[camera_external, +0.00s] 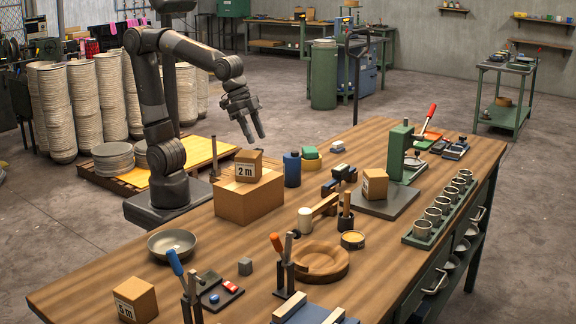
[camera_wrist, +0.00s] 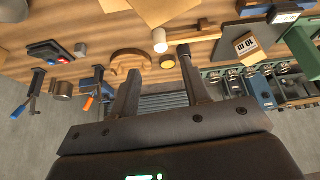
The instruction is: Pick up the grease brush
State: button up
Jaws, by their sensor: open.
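My gripper (camera_external: 251,137) is open and empty, high above the table behind the cardboard boxes, well apart from the tool. In the wrist view, my two fingers (camera_wrist: 158,62) are spread with nothing held between them.
A cardboard box (camera_external: 249,203) with a smaller box on it stands below my gripper. A white-headed mallet (camera_external: 305,221), a round wooden form (camera_external: 334,250) and an upright tool stand (camera_external: 285,279) crowd the near side. A green press (camera_external: 399,152) and cup rack (camera_external: 418,241) stand right.

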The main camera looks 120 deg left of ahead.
jog(key=w+a+f+n, duration=0.1)
jog(key=w+a+f, duration=0.15)
jog(key=w, duration=0.95)
jog(key=g, duration=0.1)
send_over(349, 217)
jog(key=s, duration=0.3)
notch_tip(349, 217, down, 12)
jog(key=shift+n+y, duration=0.4)
jog(key=shift+w+x, duration=0.2)
jog(key=shift+x, duration=1.15)
jog(key=shift+w+x, duration=0.2)
jog(key=shift+x, duration=1.2)
jog(key=shift+d+r, duration=0.1)
jog(key=shift+r, duration=0.05)
jog(key=shift+c, duration=0.2)
grip_shut()
